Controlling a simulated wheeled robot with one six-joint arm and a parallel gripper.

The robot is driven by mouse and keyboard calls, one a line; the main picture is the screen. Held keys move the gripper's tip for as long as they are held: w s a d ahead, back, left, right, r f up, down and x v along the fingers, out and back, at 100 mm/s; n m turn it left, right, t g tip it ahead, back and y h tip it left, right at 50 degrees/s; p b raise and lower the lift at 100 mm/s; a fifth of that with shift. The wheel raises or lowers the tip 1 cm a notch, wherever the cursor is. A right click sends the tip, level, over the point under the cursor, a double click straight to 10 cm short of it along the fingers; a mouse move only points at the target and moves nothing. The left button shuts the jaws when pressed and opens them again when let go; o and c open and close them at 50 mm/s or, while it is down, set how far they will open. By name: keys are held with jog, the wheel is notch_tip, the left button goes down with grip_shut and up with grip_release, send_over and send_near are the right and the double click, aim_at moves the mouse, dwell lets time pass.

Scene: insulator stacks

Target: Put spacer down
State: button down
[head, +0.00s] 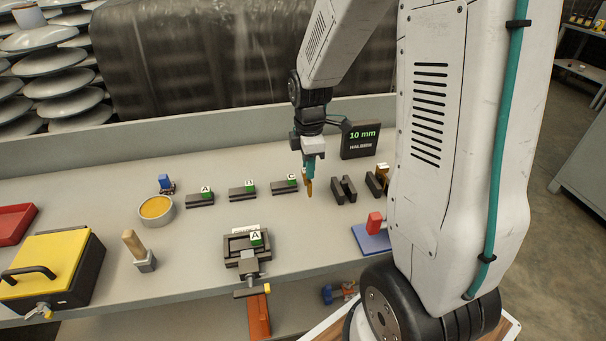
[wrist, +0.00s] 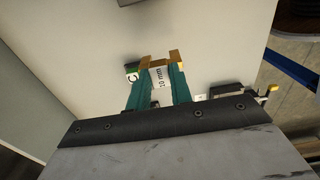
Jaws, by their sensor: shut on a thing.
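My gripper (head: 309,178) has teal fingers and is low over the bench, just right of the dark block tagged C (head: 284,185). In the wrist view my gripper (wrist: 161,70) is shut on the spacer (wrist: 159,78), which shows a pale face marked "10 mm" between the fingers. Brass-coloured parts show at the fingertips; I cannot tell which belong to the spacer. Whether the spacer touches the bench cannot be told. The block tagged C also shows in the wrist view (wrist: 132,73), left of the fingers.
A display reading "10 mm" (head: 361,138) stands behind right. Dark upright blocks (head: 343,190) stand close to the right of my gripper. More tagged blocks (head: 200,200) line up left. A vise-like fixture tagged A (head: 247,262) is in front. Bare bench lies between it and my gripper.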

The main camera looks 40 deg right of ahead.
aim_at(304, 174)
jog(key=shift+w+a+f, duration=0.1)
jog(key=shift+w+a, duration=0.1)
jog(key=shift+w, duration=0.45)
jog(key=shift+f, duration=1.7)
jog(key=shift+f, duration=0.2)
jog(key=c, duration=1.3)
grip_release()
jog(key=shift+o, duration=0.2)
jog(key=shift+r, duration=0.1)
